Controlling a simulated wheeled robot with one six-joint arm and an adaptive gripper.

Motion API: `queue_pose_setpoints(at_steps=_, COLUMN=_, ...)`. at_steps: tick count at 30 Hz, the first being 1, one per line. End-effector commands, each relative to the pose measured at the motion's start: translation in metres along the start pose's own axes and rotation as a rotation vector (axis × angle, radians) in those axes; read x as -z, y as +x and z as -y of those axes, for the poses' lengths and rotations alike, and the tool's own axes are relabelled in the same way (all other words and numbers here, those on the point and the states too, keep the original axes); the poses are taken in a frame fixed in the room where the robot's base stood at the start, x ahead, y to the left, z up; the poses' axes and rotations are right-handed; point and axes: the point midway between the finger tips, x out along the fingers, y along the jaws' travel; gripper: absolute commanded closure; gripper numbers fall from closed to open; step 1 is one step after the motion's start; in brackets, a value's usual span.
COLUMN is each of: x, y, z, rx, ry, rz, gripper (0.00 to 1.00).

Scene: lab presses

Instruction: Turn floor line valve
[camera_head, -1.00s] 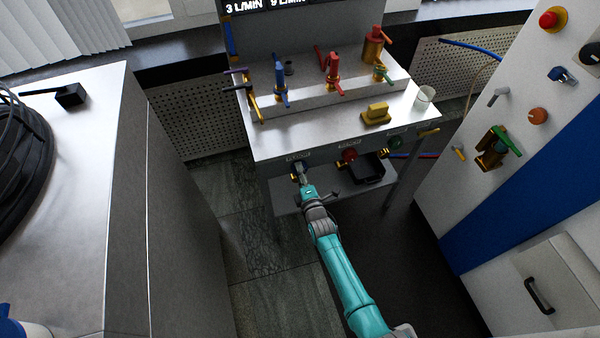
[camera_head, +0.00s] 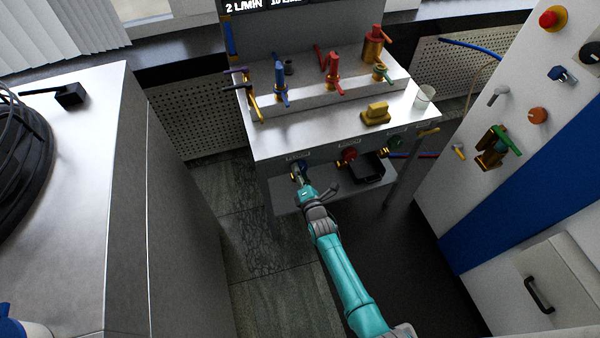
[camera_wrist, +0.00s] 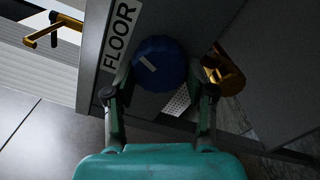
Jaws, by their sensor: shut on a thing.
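The floor line valve is a round blue knob (camera_wrist: 160,65) with a pale mark on its face, beside a white label reading "FLOOR" (camera_wrist: 121,35) in the wrist view. In the head view the knob (camera_head: 302,165) shows partly at the left of the bench's front panel, largely covered by my gripper. My gripper (camera_wrist: 160,90) is shut on the blue knob, with one finger on each side of it. The pale mark sits at the knob's upper left and slants. The gripper (camera_head: 301,172) reaches the panel from below in the head view.
A red knob (camera_head: 348,154) and a green knob (camera_head: 395,142) sit to the right on the same panel. Several coloured valves and a beaker (camera_head: 424,97) stand on the bench above. A display (camera_head: 285,4) reads 2 L/MIN at left. A cabinet (camera_head: 480,140) stands at right.

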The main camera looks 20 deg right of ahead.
Motion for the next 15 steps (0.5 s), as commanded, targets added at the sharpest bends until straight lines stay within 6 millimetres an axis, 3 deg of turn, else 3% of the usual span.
queue_pose_setpoints(at_steps=7, x=0.0018, y=-0.0007, z=0.0009, rx=0.002, ry=0.000, rz=-0.003, gripper=0.80)
queue_pose_setpoints(at_steps=8, x=0.0018, y=-0.0007, z=0.0009, rx=0.002, ry=0.000, rz=-0.003, gripper=0.38)
queue_pose_setpoints(at_steps=10, x=0.0016, y=-0.0006, z=0.0009, rx=0.002, ry=0.000, rz=-0.003, gripper=0.20)
queue_pose_setpoints(at_steps=15, x=0.0009, y=-0.0003, z=0.0005, rx=0.001, ry=0.001, rz=-0.002, gripper=0.20)
